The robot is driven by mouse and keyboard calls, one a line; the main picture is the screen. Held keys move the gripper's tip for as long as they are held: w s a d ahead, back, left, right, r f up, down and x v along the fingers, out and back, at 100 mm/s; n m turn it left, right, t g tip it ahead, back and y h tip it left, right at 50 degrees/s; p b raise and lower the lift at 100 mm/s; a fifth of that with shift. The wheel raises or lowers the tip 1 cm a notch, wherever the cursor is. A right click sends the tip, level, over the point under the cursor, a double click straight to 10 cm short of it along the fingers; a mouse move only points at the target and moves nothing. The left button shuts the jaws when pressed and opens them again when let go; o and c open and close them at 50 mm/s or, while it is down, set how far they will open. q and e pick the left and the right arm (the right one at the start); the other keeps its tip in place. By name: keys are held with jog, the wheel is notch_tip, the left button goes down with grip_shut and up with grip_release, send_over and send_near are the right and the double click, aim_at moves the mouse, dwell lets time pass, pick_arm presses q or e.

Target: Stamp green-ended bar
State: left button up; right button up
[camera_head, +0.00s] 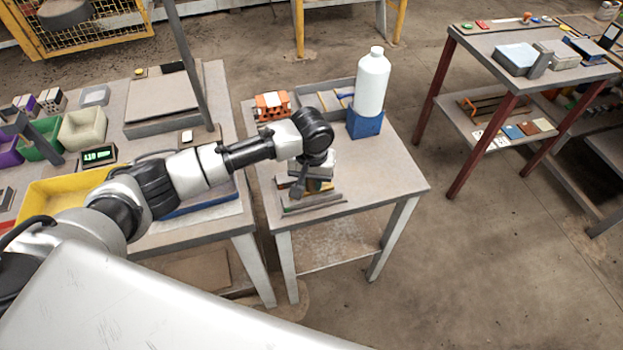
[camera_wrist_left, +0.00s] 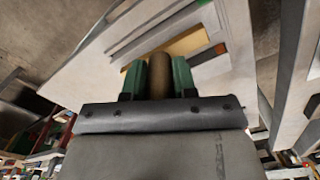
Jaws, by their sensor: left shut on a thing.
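My left gripper (camera_head: 303,190) is over the small table. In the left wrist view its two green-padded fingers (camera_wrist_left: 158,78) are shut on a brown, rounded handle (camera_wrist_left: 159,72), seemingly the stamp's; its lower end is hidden. Long grey bars or rails (camera_head: 318,202) lie below and in front of the gripper; they also show in the left wrist view (camera_wrist_left: 150,32). A yellow strip (camera_wrist_left: 190,42) and a dark piece with an orange-red end (camera_wrist_left: 221,48) lie close by the fingers. My right gripper is not in view.
The left bench holds a yellow bin (camera_head: 62,192) and an upright post (camera_head: 190,65).

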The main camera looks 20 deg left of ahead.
pick_arm(q)
jog(key=shift+f, duration=0.2)
dwell(0.6)
jog(key=shift+f, duration=0.3)
dwell(1.2)
jog(key=shift+s+f+p, duration=0.1)
jog(key=shift+f+p, duration=0.05)
jog(key=shift+p, duration=0.25)
dwell(1.1)
notch_tip(320, 180, up, 7)
jog(key=p, duration=0.9)
jog(key=shift+r, duration=0.2)
jog(key=shift+f, duration=0.1)
dwell(0.6)
